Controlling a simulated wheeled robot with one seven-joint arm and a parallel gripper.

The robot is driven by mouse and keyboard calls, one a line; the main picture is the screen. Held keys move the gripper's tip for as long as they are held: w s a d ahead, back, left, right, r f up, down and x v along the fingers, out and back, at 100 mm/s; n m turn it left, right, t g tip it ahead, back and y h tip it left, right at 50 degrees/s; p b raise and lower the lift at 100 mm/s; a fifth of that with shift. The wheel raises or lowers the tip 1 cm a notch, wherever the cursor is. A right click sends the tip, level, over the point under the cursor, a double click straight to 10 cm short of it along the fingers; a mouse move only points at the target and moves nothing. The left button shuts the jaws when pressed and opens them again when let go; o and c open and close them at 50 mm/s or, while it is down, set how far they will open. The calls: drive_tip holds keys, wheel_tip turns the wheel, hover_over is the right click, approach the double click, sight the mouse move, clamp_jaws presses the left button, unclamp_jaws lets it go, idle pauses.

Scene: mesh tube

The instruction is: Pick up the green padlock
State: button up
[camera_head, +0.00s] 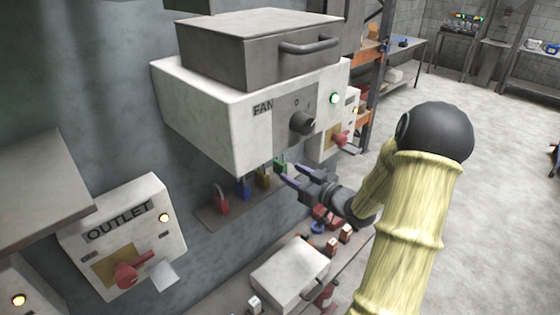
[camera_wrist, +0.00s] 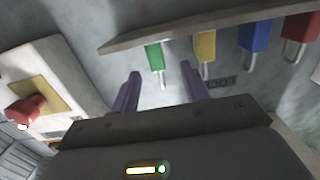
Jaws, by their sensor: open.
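I see no contact.
A yellow padlock (camera_wrist: 205,46) is beside the green one, then a blue padlock (camera_wrist: 255,38) and a red padlock (camera_wrist: 298,40). They are along a grey rack (camera_head: 212,218). The FAN box (camera_head: 205,115) overhangs the row. A white case (camera_head: 290,272) lies below.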

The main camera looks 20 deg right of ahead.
sight(285, 167)
drive_tip(key=shift+x, duration=0.75)
drive_tip(key=shift+w+a+r+p, duration=0.1)
drive_tip(key=shift+w+r+p, duration=0.05)
drive_tip(key=shift+w+p, duration=0.25)
drive_tip(key=p+x, duration=0.2)
drive_tip(key=x, duration=0.2)
drive_tip(key=shift+w+p, duration=0.1)
drive_tip(key=shift+p, duration=0.3)
drive_tip(key=shift+w, duration=0.2)
clamp_jaws()
